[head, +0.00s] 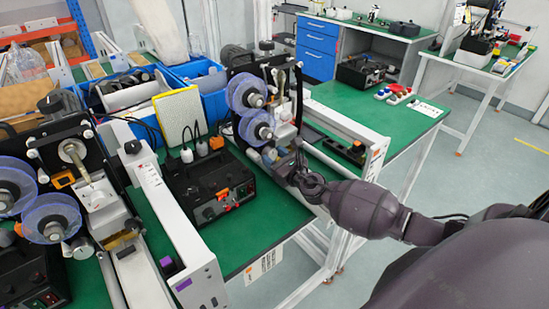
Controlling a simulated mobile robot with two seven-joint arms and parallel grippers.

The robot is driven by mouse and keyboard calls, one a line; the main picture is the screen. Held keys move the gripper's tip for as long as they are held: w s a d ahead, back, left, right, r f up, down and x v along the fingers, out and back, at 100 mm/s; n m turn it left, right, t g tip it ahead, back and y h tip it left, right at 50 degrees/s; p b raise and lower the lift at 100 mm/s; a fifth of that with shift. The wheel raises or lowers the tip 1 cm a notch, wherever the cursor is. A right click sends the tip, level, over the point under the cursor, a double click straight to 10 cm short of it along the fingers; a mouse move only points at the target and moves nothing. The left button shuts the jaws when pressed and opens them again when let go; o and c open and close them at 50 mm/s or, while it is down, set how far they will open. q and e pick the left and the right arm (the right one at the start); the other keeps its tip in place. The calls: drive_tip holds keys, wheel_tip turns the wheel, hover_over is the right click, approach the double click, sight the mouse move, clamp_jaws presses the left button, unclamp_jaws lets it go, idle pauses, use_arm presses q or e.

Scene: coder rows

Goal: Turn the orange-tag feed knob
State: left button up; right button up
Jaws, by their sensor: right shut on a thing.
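My right gripper (279,160) reaches in from the right to the lower front of the middle coder (283,78), which has two blue translucent reels. Its fingers are shut on a small knob low on that front, beside the lower reel (256,126). The gripper hides most of this knob, and I cannot make out its tag or its angle. The left coder (100,165) carries an orange tag (62,179) between its reels and a silver knob (76,249) low on its front. My left gripper is not in view.
A black control box (212,188) with an orange sticker stands left of my gripper. White rails (172,235) run along the green bench (262,225). Blue bins (205,85) stand behind.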

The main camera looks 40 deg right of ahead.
drive_tip(key=m+b, duration=0.1)
drive_tip(key=m, duration=0.4)
drive_tip(key=shift+m, duration=0.3)
drive_tip(key=m, duration=0.5)
drive_tip(key=shift+m, duration=0.4)
drive_tip(key=o, duration=0.9)
drive_tip(key=shift+s, duration=0.1)
drive_tip(key=s+d, duration=0.1)
drive_tip(key=s, duration=0.9)
drive_tip(key=shift+s, duration=0.35)
